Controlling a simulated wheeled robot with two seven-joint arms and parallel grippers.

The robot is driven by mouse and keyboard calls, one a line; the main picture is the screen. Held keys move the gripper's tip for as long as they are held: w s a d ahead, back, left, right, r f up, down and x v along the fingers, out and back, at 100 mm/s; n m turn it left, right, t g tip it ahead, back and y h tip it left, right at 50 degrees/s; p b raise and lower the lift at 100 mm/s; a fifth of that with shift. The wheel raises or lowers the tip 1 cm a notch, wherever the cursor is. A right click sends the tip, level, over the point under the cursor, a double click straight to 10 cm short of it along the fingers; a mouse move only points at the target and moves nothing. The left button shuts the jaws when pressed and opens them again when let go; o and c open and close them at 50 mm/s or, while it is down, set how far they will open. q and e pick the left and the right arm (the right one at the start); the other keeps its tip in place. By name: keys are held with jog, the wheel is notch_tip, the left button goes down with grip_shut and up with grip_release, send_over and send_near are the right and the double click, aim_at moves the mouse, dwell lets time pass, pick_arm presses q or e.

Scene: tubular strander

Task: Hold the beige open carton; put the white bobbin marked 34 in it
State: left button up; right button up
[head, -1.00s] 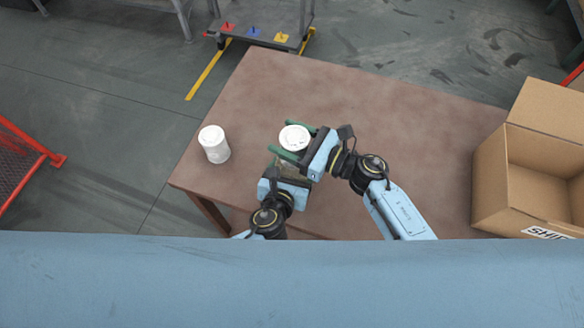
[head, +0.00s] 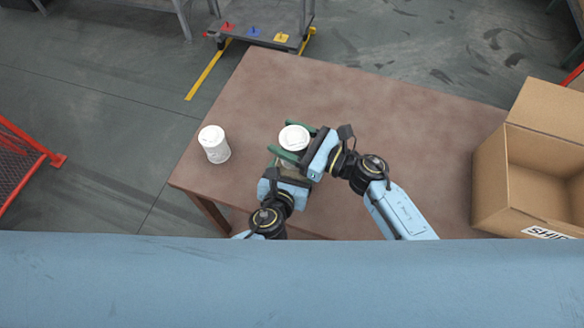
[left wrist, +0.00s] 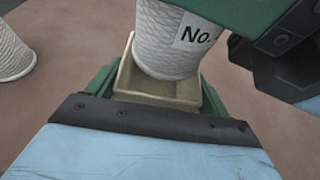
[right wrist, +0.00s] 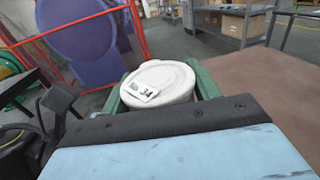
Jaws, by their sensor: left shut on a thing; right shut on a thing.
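The white bobbin marked 34 (right wrist: 160,85) is between the fingers of my right gripper (head: 292,142), which is shut on it. It also shows in the head view (head: 294,137) and, with a "No." label, in the left wrist view (left wrist: 168,42). The beige open carton (left wrist: 150,88) is under the bobbin in the left wrist view. My left gripper (left wrist: 155,85) is shut on the carton. The bobbin's lower end is at or inside the carton's opening; whether it touches the bottom is hidden. The carton is mostly hidden in the head view.
Another white bobbin (head: 214,145) stands upright on the brown table (head: 400,110) to the left. A large cardboard box (head: 540,175) is at the right edge. A cart with coloured pieces (head: 260,36) stands behind the table. The table's far right is clear.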

jog(key=shift+f, duration=1.3)
jog(key=o, duration=1.1)
jog(key=shift+f, duration=0.1)
pick_arm(q)
jog(key=o, duration=0.9)
pick_arm(e)
jog(key=v, duration=1.2)
pick_arm(q)
jog(key=v, duration=1.2)
